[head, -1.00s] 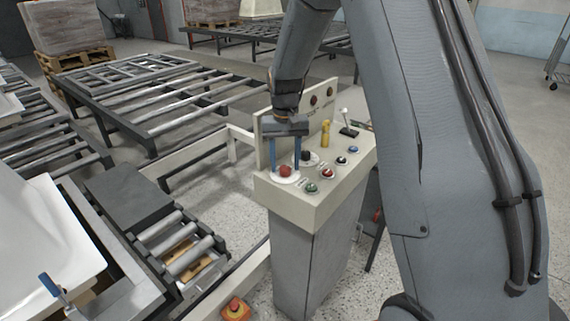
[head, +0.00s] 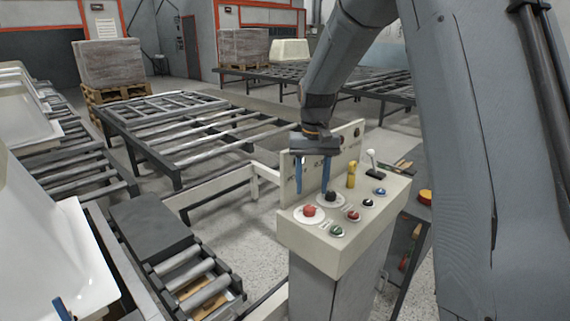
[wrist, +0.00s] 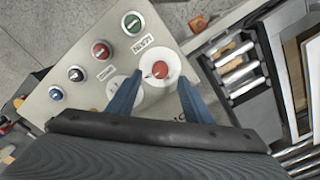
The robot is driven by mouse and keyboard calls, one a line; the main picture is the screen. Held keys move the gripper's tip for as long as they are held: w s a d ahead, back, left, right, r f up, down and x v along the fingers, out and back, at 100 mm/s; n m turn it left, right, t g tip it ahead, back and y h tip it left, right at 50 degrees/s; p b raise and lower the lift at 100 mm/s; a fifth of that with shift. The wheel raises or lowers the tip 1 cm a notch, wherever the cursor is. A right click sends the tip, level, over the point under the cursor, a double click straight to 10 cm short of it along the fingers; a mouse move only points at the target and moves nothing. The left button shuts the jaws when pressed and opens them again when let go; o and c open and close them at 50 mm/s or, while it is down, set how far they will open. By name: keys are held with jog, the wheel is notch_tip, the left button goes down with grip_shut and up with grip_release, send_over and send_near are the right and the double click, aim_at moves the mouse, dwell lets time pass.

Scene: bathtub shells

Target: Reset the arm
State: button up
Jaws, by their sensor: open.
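My gripper (head: 312,190) is open and empty, its two blue fingers pointing down above the control panel (head: 318,246) in the head view. A red mushroom button (head: 309,211) on a white round base is just below and in front of the fingers. In the wrist view my gripper (wrist: 157,97) shows its fingers spread, with the red button (wrist: 160,69) seen between and beyond them. A black knob (head: 330,196) sits beside the red button. In the head view the fingertips appear clear of the red button.
The panel also carries a green button (head: 337,230), a yellow switch (head: 351,175) and a white-handled lever (head: 372,160). Roller conveyors (head: 205,130) fill the left and back. White tub shells (head: 50,240) lie at the left. Speckled floor (head: 245,225) is open beside the panel.

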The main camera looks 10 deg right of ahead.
jog(key=s+f, duration=0.2)
jog(key=s, duration=1)
jog(key=s+f+n+t, duration=0.1)
jog(key=s+f, duration=0.2)
jog(key=s, duration=0.9)
jog(key=shift+s+a+n, duration=0.2)
jog(key=shift+s+n, duration=0.1)
jog(key=shift+s, duration=0.05)
jog(key=shift+f, duration=0.1)
